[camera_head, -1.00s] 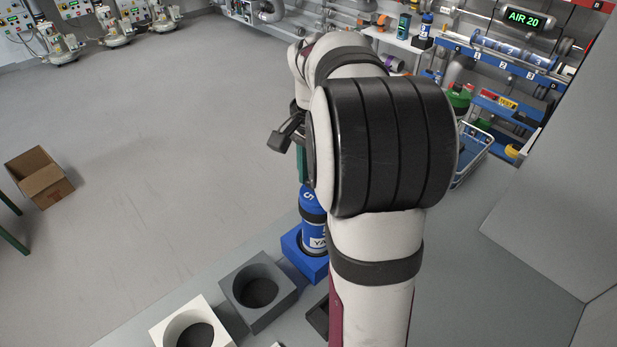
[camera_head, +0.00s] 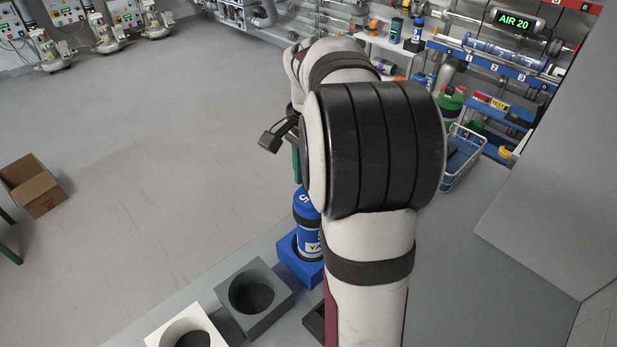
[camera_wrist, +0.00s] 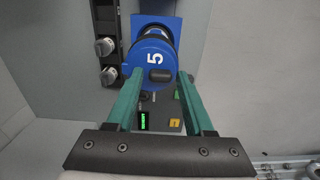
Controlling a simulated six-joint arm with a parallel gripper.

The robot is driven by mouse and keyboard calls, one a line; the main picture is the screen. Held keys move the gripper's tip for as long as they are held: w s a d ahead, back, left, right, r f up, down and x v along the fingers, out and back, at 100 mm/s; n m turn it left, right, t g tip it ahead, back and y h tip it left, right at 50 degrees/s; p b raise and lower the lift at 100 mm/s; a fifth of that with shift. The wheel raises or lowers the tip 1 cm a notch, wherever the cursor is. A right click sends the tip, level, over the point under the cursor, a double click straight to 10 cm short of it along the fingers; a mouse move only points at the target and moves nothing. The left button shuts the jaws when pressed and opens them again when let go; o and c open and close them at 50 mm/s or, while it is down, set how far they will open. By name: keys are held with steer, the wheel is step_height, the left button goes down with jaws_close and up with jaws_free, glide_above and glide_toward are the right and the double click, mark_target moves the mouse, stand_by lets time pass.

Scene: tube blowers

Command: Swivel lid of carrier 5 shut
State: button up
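Carrier 5 (camera_head: 307,232) is a blue cylinder with black bands, standing upright in a blue block (camera_head: 293,262). My arm covers part of it in the head view. In the wrist view its round blue lid (camera_wrist: 145,57) shows a white 5 and a dark oblong knob (camera_wrist: 159,75). A black rim shows beyond the lid; I cannot tell how fully the lid covers the body. My gripper (camera_wrist: 160,74) is open, its two teal fingers apart with the knob between their tips. Whether a finger touches the lid is unclear. In the head view only a little teal shows above the carrier.
A grey block with a round hole (camera_head: 254,295) and a white one (camera_head: 186,330) stand in front of the blue block. In the wrist view a dark panel with two round silver knobs (camera_wrist: 105,60) is left of the carrier. A wire basket (camera_head: 463,160) stands behind my arm.

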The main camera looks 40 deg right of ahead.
steer(key=shift+o, duration=0.8)
step_height(320, 180, up, 16)
steer(key=shift+f, duration=0.15)
steer(key=s+a+f+n, duration=0.3)
steer(key=a, duration=0.4)
steer(key=s+a+f+n+y, duration=0.1)
steer(key=s+a+f+n, duration=0.2)
steer(key=a, duration=0.4)
steer(key=s+a+f+n, duration=0.3)
steer(key=a+f, duration=0.1)
steer(key=a, duration=0.3)
steer(key=s+a+f+n, duration=0.3)
steer(key=s+a+f, duration=0.2)
steer(key=s+f, duration=0.3)
steer(key=shift+s+a+n+y, duration=0.25)
steer(key=shift+s+n+y, duration=0.15)
steer(key=shift+s, duration=0.3)
